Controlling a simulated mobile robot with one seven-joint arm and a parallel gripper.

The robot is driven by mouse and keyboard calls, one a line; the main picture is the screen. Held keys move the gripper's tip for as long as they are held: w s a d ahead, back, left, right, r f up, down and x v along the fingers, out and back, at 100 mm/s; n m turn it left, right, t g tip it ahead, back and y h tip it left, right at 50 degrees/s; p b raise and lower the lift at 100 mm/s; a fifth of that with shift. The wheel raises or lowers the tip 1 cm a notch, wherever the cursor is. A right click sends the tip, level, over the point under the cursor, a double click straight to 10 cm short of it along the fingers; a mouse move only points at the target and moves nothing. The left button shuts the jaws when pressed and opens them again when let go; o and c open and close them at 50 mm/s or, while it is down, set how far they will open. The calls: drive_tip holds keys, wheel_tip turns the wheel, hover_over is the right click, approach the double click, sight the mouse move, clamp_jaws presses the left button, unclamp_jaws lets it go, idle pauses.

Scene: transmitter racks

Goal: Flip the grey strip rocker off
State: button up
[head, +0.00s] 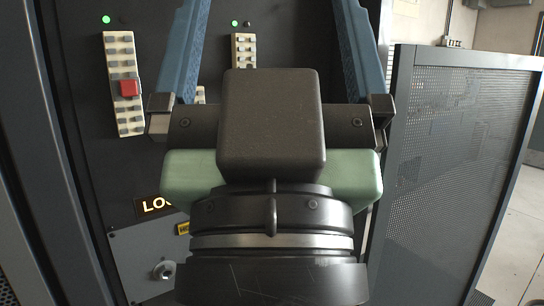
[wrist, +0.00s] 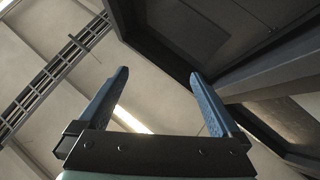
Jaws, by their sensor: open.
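A cream strip (head: 123,60) with several grey rockers and one red rocker (head: 129,88) is on the dark rack panel at the left. A second cream strip (head: 243,48) with grey rockers shows between my fingers, its lower part hidden behind my gripper. A small cream piece (head: 200,95) shows beside my left finger, mostly hidden. I cannot tell which rocker is the grey strip rocker, nor its position. My gripper (wrist: 159,73) is open and empty, its blue fingers apart. In the head view it is in front of the panel and covers much of it.
Small green lights (head: 163,23) are lit on the panel. A perforated metal door (head: 455,170) stands at the right. The wrist view shows ceiling and a cable tray (wrist: 55,72).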

wheel_tip(320, 180, up, 8)
drive_tip(key=p, duration=0.6)
drive_tip(key=shift+r, duration=0.15)
